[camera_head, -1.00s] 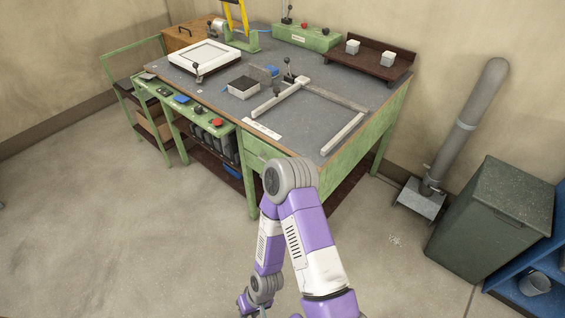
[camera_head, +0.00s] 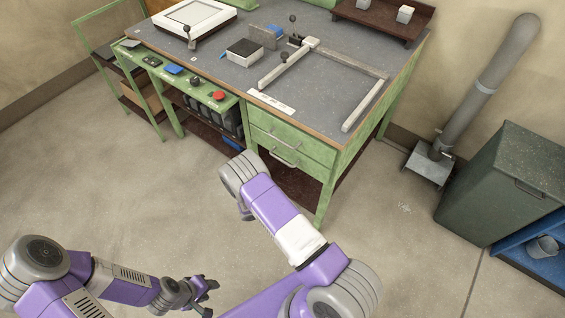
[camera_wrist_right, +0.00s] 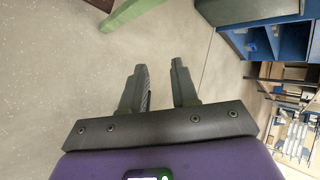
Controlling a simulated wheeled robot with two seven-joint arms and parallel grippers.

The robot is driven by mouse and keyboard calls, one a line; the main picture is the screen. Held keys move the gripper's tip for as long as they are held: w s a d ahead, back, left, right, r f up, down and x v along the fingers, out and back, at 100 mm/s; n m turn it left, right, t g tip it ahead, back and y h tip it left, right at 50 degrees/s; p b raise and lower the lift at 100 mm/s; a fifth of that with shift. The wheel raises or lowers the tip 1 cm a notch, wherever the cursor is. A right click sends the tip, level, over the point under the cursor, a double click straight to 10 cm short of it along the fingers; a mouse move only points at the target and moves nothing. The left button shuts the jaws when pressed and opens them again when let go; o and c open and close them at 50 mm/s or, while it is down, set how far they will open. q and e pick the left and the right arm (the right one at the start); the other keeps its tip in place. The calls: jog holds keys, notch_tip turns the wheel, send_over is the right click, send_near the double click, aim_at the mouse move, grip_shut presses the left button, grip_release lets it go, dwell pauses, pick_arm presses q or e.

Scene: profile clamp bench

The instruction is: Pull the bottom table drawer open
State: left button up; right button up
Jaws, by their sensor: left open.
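The green table (camera_head: 338,170) has two drawers stacked at its front right. The bottom drawer (camera_head: 298,162) has a pale bar handle (camera_head: 284,161) and looks shut, below the top drawer (camera_head: 300,139) and its handle (camera_head: 285,143). My left gripper (camera_head: 207,292) is open and empty, low over the floor and well in front of the table. My right arm's large joint partly overlaps the table front near the drawers. The right gripper is hidden in the head view; in the right wrist view its fingers (camera_wrist_right: 159,88) stand apart with nothing between them.
A grey bin (camera_head: 495,185) and a blue shelf (camera_head: 535,245) stand at the right, beside a grey pipe (camera_head: 480,90). A control panel (camera_head: 185,78) fronts the table's left part. The floor before the table is clear.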

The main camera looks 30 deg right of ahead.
jog(key=w+d+r+n+t+h, duration=0.1)
jog(key=w+r+n+t+h, duration=0.25)
jog(key=w, duration=0.35)
jog(key=n+t+h, duration=0.2)
jog(key=n+t, duration=0.2)
jog(key=n, duration=0.2)
send_near(282, 161)
jog(key=d+f, duration=0.1)
jog(key=d, duration=0.2)
jog(key=shift+n, duration=0.25)
jog(key=shift+w+a+b+x, duration=0.1)
jog(key=shift+w+b+x, duration=0.2)
jog(key=shift+x, duration=0.95)
jog(key=shift+w+a+b+x, duration=0.15)
jog(key=shift+b+x, duration=0.3)
jog(key=shift+x, duration=0.85)
jog(key=shift+w+b+x, duration=0.2)
jog(key=shift+b+x, duration=0.15)
jog(key=shift+x, duration=0.9)
jog(key=shift+r, duration=0.1)
jog(key=shift+c, duration=0.4)
grip_shut()
